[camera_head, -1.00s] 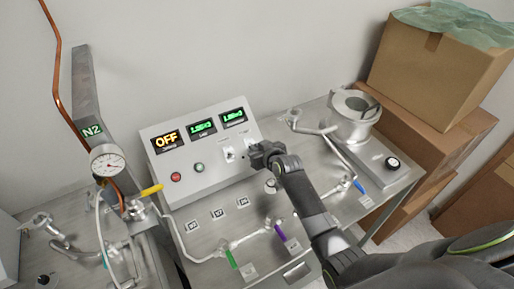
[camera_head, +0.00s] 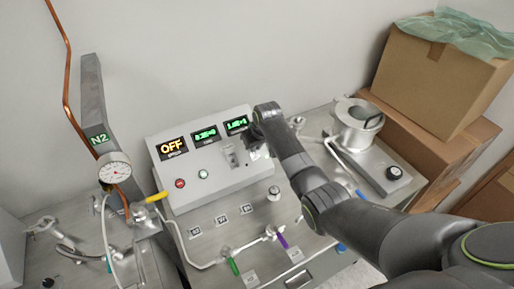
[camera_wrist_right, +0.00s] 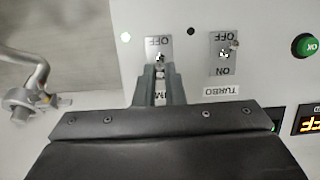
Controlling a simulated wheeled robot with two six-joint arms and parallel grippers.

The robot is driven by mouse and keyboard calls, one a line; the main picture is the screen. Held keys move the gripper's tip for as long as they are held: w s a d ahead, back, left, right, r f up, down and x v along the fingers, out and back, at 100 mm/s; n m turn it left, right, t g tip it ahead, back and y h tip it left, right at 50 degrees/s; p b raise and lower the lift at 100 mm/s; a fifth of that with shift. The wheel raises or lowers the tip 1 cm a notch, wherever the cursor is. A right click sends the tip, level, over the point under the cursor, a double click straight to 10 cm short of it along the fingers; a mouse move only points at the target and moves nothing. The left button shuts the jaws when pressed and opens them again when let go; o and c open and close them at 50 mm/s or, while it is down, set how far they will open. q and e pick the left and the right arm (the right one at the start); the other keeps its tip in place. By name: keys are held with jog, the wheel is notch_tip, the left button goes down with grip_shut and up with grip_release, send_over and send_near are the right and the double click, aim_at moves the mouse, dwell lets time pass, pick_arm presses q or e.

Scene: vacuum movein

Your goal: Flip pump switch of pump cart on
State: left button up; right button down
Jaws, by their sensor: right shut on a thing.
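The pump cart's sloped control panel (camera_head: 205,184) stands at the back of the steel cart top. It bears an orange OFF display (camera_head: 172,147) and two green number displays. My right gripper (camera_head: 258,146) is at the panel's right end and hides part of it. In the right wrist view, my right gripper (camera_wrist_right: 160,73) is shut on the pump switch (camera_wrist_right: 160,58); its fingers hide most of the lever and the label below. The turbo switch (camera_wrist_right: 224,53) is apart, to its right in that view. My left gripper is out of view.
Pipework with a purple-handled valve (camera_head: 282,239) runs below the panel. A pressure gauge (camera_head: 115,168) stands at left. Cardboard boxes (camera_head: 430,90) stack at right.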

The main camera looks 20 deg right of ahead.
jog(key=shift+w+g, duration=0.15)
jog(key=shift+g, duration=0.15)
dwell(0.4)
jog(key=c, duration=1.5)
grip_release()
jog(key=shift+r, duration=0.15)
jog(key=b+v, duration=0.1)
jog(key=v, duration=1.6)
jog(key=shift+a+r, duration=0.15)
jog(key=shift+w, duration=0.1)
